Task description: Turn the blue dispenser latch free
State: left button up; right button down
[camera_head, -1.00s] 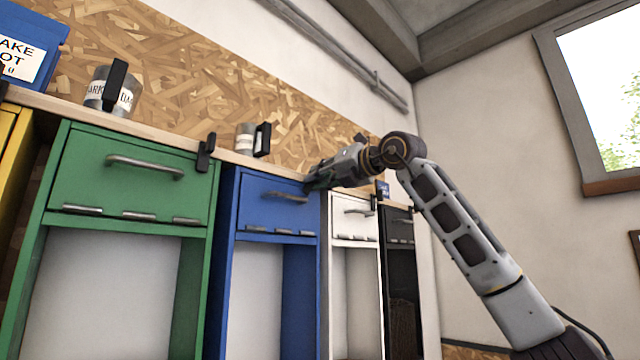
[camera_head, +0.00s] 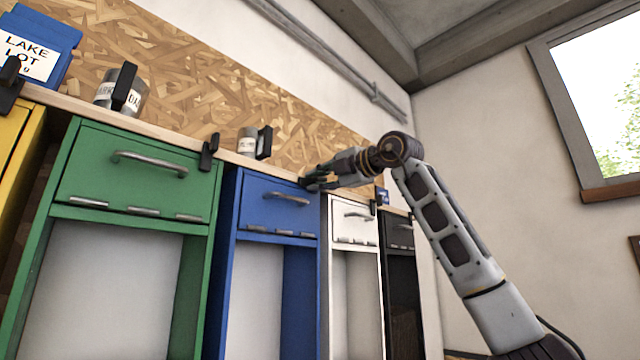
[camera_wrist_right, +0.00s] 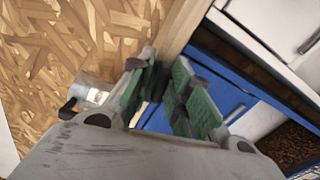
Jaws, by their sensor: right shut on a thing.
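The blue dispenser (camera_head: 262,215) stands between the green and the white one, its front flap with a grey bar handle closed. It also shows in the wrist view (camera_wrist_right: 222,97). My right gripper (camera_head: 311,181) is at the dispenser's top right corner, by the shelf edge. In the wrist view my right gripper (camera_wrist_right: 160,88) has its green-padded fingers on either side of the dark blue dispenser latch (camera_wrist_right: 153,86), shut on it. In the head view the gripper mostly hides this latch. My left gripper is not in view.
The green dispenser (camera_head: 134,215) has an upright black latch (camera_head: 209,152) at its top right. The white dispenser (camera_head: 352,221) and black dispenser (camera_head: 400,236) stand to the right. A handled cup (camera_head: 247,141) stands on the wooden shelf (camera_head: 228,157) close to my gripper.

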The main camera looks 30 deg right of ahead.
jog(key=shift+m, duration=1.2)
jog(key=shift+b, duration=0.3)
jog(key=c, duration=1.5)
grip_release()
jog(key=shift+d, duration=0.1)
jog(key=v, duration=1.2)
jog(key=shift+f, duration=0.1)
